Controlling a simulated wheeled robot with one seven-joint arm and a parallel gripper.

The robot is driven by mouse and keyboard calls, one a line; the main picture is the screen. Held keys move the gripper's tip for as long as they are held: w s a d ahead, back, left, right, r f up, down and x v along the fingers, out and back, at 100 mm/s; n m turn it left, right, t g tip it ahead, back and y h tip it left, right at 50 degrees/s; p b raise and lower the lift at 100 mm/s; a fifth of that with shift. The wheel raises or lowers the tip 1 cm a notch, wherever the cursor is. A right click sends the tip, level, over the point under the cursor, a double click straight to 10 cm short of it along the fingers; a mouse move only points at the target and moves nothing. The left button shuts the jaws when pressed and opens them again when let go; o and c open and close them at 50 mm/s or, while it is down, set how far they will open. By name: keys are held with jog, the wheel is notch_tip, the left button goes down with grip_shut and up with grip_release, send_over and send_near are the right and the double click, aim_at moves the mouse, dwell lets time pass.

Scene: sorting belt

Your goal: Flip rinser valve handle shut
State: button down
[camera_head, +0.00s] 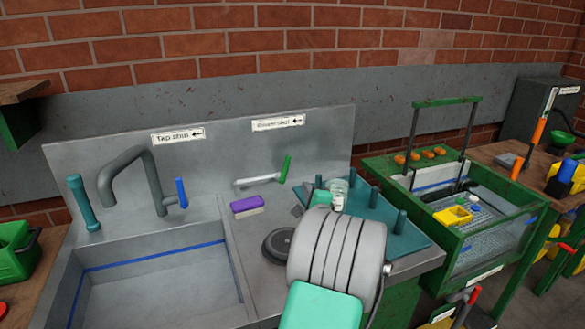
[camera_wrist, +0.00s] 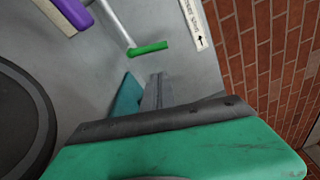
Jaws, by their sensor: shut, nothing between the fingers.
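The rinser valve is a pale pipe (camera_head: 258,181) on the steel back panel, with a green handle (camera_head: 285,168) at its right end. In the head view the handle points up and leans slightly right. In the wrist view the green handle (camera_wrist: 148,48) shows unobstructed beyond my fingertips, with the pipe (camera_wrist: 116,22) running up-left from it. My gripper (camera_wrist: 143,85) is shut and empty, with a visible gap to the handle. In the head view my arm hides most of the gripper, below and right of the handle. A "Rinser shut" label (camera_head: 278,122) has a left-pointing arrow.
A purple-and-cream brush (camera_head: 246,206) lies left of the handle, and a round dark disc (camera_head: 278,245) lies in front. A teal pegged rack (camera_head: 400,237) with a clear cup (camera_head: 339,190) stands right. A tap with a blue handle (camera_head: 181,193) and the sink (camera_head: 150,255) are left.

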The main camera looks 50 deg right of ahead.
aim_at(284, 168)
jog(key=p+x, duration=0.1)
jog(key=x, duration=1.5)
jog(key=shift+w+d, duration=0.25)
jog(key=shift+w, duration=0.1)
